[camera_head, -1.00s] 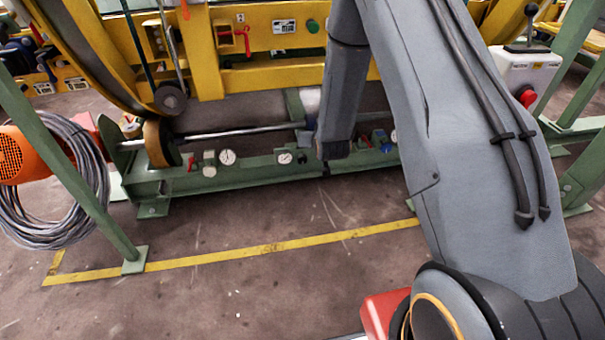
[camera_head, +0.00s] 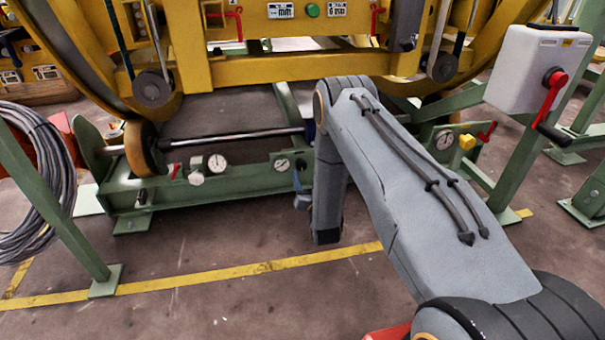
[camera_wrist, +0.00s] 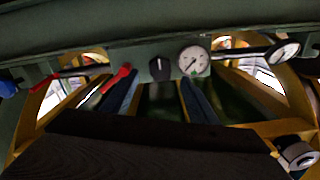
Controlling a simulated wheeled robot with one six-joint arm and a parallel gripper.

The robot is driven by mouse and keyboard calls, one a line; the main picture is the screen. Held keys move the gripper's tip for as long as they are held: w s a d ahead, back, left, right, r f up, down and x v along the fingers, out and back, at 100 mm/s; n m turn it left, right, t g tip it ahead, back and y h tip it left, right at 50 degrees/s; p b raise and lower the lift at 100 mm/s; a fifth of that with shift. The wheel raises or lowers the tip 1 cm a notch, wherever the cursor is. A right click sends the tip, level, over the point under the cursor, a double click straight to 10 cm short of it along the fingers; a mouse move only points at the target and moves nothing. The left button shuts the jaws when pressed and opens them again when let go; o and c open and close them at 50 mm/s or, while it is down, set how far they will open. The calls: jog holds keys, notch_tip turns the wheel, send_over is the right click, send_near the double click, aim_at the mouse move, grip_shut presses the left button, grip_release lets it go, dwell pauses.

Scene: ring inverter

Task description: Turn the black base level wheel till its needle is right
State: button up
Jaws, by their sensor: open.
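The black wheel (camera_wrist: 160,68) is on the green base beam, beside a round white dial (camera_wrist: 193,60) in the wrist view. In the head view the dial (camera_head: 282,164) and the black wheel (camera_head: 300,164) show just left of my arm. The needle's exact reading is too small to tell. My gripper (camera_wrist: 158,82) is open and empty, its two dark bluish fingers appearing on either side of the wheel in the picture. I see no contact with it. In the head view the gripper is mostly hidden by my arm.
The yellow ring frame (camera_head: 270,68) stands above. A control box (camera_head: 537,68) with a red handle is at right. Floor before the beam is free.

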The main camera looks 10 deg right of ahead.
aim_at(302, 167)
jog(key=shift+w+b, duration=1.2)
jog(key=shift+w, duration=1.55)
jog(key=shift+c, duration=0.5)
jog(key=c, duration=1)
jog(key=shift+n+p, duration=0.3)
